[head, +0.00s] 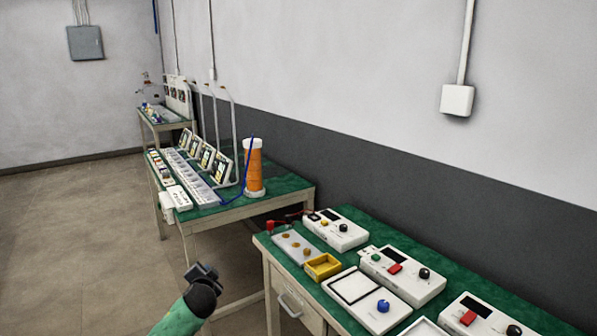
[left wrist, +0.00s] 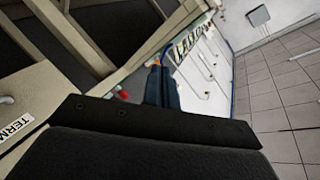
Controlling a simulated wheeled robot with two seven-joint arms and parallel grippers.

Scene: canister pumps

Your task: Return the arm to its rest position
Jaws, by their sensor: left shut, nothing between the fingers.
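My left gripper (head: 203,271) is in the lower middle of the head view, at the end of my green arm, over the floor. It is left of the near table and apart from it. In the left wrist view its dark fingers (left wrist: 162,86) are together with nothing between them. My right gripper is not in view.
The near green-topped table (head: 262,240) holds white control boxes (head: 402,274), a yellow tray (head: 323,266) and a white-framed panel (head: 366,300). A second table (head: 290,184) behind it carries an orange column (head: 254,170). Open floor (head: 90,240) lies to the left.

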